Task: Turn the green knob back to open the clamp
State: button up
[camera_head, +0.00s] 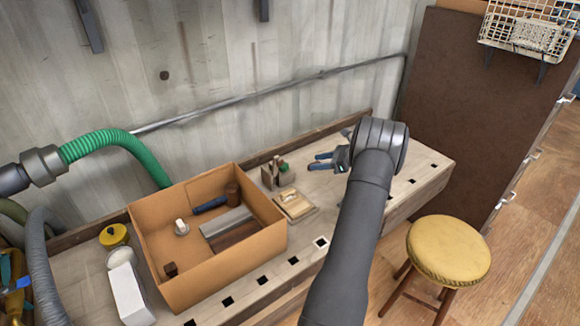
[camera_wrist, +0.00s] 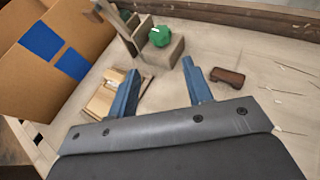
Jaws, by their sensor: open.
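The green knob (camera_head: 284,167) sits on the right side of a small clamp (camera_head: 270,177) on the workbench. In the wrist view the knob (camera_wrist: 160,37) is faceted and stands at a block next to the clamp's upright plates (camera_wrist: 124,30). My gripper (camera_head: 311,161) is to the right of the knob in the head view, its blue fingers apart. In the wrist view my gripper (camera_wrist: 160,67) is open and empty, with the knob beyond its fingertips and apart from them. I cannot tell how far the clamp's jaws are parted.
A cardboard box (camera_head: 236,265) holding several items stands left of the clamp. A wooden piece (camera_head: 295,205) lies in front of the clamp. A small brown block (camera_wrist: 227,76) lies right of my fingers. A yellow stool (camera_head: 448,250) stands beside the bench (camera_head: 428,170). The bench's right end is clear.

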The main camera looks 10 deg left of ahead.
aim_at(290, 172)
jog(key=x, duration=1.2)
jog(key=shift+a, duration=0.15)
jog(key=c, duration=0.7)
jog(key=shift+w+g, duration=0.1)
jog(key=shift+g, duration=0.2)
jog(key=shift+w+n+g, duration=0.1)
jog(key=shift+n+g, duration=0.4)
jog(key=shift+n, duration=0.2)
jog(key=o, duration=0.7)
